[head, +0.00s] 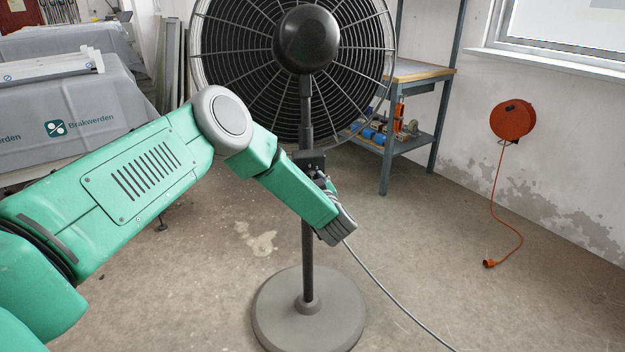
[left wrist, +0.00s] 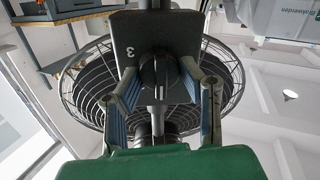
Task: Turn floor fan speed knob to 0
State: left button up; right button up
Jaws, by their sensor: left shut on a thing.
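The black floor fan (head: 306,110) stands upright on a grey pole with a round base. Its small dark control box (head: 308,158) sits on the pole below the fan head. In the left wrist view the box (left wrist: 172,25) bears an upside-down "3" beside the dark round speed knob (left wrist: 155,73). My left gripper (head: 322,184) reaches the box from the right in the head view. In the left wrist view its fingers (left wrist: 158,82) are shut on the knob, one on each side. The gripper hides the knob in the head view. The knob's setting is not readable. My right gripper is not in view.
The fan's round base (head: 290,325) stands on the floor. A grey cable (head: 385,290) runs down to the right. A workbench with a shelf (head: 400,140) stands behind. An orange cable reel (head: 512,120) hangs on the right wall. The floor at the right is mostly clear.

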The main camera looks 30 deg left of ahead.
pick_arm(q)
jog(key=shift+f, duration=0.1)
dwell(0.3)
jog(key=o, duration=0.8)
jog(key=shift+c, duration=0.2)
jog(key=o, duration=0.4)
jog(key=shift+w+f, duration=0.15)
jog(key=v, duration=1.2)
jog(key=shift+a, duration=0.1)
